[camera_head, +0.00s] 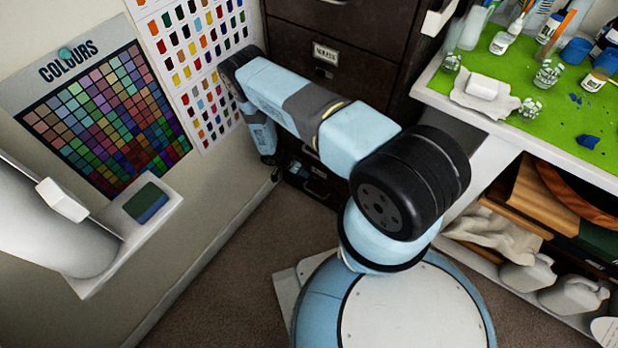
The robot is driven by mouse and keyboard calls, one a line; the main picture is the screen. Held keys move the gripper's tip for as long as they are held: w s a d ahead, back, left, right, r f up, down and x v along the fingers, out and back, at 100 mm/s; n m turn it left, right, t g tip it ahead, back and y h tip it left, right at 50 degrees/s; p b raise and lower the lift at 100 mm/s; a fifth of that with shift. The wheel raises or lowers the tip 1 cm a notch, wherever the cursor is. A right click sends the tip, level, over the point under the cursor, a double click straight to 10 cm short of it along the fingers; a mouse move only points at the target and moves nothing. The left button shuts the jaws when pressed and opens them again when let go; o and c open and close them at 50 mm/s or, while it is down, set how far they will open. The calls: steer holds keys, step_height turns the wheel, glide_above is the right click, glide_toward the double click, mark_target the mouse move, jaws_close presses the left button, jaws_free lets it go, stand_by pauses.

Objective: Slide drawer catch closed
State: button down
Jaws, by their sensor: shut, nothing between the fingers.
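A dark brown drawer cabinet (378,47) stands against the back wall, with a labelled drawer front near its top. Its lower part (318,186) shows below my arm, with small pale details, and is partly hidden by the arm. I cannot make out the drawer catch or whether it is open or closed. My gripper (270,160) is small and dark at the end of my arm. It points down in front of the left wall, just left of the cabinet's lower drawers. It is shut and empty. I cannot tell whether it touches the cabinet.
A workbench with a green mat (560,117) stands on the right, crowded with bottles and jars. A shelf below holds white jugs (527,273). A white wall ledge (112,262) with a sponge juts out at left. Brown carpet (222,305) is clear between wall and my base.

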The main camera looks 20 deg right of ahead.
steer(key=shift+v, duration=2.1)
steer(key=shift+f, duration=0.1)
